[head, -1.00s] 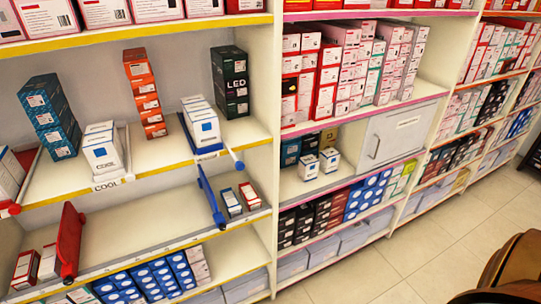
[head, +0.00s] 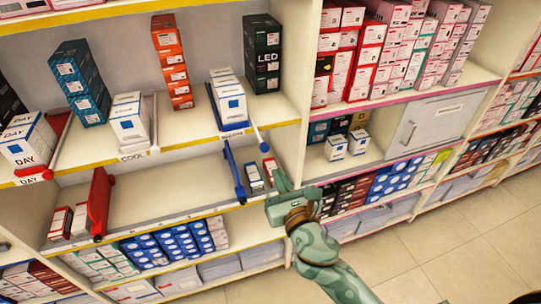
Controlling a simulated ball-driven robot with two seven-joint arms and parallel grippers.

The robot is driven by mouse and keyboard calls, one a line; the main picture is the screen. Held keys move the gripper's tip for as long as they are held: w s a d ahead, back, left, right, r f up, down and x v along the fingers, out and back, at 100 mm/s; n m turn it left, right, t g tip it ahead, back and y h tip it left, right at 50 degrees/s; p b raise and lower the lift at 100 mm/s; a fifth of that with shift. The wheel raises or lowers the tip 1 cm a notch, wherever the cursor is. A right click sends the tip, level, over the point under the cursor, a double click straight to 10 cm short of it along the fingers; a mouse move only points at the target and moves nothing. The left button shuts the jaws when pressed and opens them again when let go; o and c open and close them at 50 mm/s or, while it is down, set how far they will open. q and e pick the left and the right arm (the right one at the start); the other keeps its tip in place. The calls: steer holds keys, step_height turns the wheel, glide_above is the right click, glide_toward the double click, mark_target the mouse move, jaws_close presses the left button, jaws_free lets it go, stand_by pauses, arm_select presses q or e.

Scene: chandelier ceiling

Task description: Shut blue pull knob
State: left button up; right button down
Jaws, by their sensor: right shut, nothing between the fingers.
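A blue divider (head: 233,172) with a rounded knob (head: 241,198) at its front end stands on the lower shelf, with the knob at the shelf's front edge. On the shelf above, a white rod (head: 252,126) ends in a blue knob (head: 264,147) that sticks out past the edge, beside white boxes on a blue base. My right gripper (head: 273,187) is shut and empty. I see no contact with either knob. My left gripper is out of view.
A red divider (head: 96,204) stands on the lower shelf, with bare shelf between it and the blue one. White boxes and a red rod (head: 58,145) are at left above. A white cabinet door (head: 424,124) is at right. The floor (head: 440,235) is clear.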

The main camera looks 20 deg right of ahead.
glide_toward(259, 136)
steer(key=shift+w+f, duration=0.25)
steer(key=shift+w, duration=0.5)
steer(key=w+b, duration=0.1)
steer(key=w, duration=0.7)
steer(key=shift+w, duration=0.3)
steer(key=shift+s+r, duration=0.1)
steer(key=shift+r, duration=0.15)
